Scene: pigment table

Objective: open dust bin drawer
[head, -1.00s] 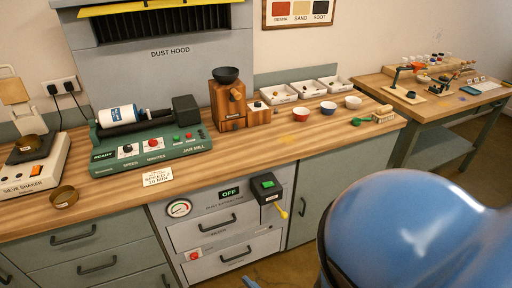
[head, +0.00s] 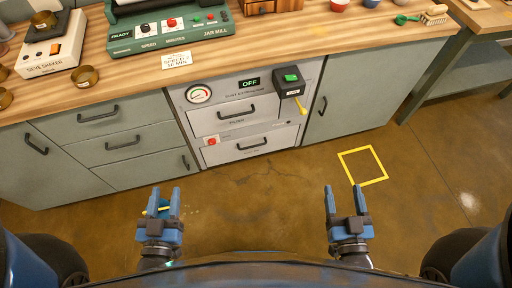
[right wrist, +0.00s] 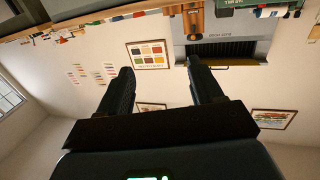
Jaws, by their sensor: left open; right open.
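The dust extractor (head: 275,128) is a grey cabinet panel under the worktop, with a gauge and a display reading OFF. A red knob (head: 212,141) sits at that drawer's upper left. My left gripper (head: 164,200) is open and empty, over the floor in front of the cabinets. My right gripper (head: 346,200) is open and empty, also over the floor, apart from the drawers.
A switch box (head: 289,82) with a green button and yellow lever juts out at the extractor's upper right. Cabinet drawers (head: 101,125) stand left of it. A yellow square (head: 363,166) marks the floor at right. The floor between is clear.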

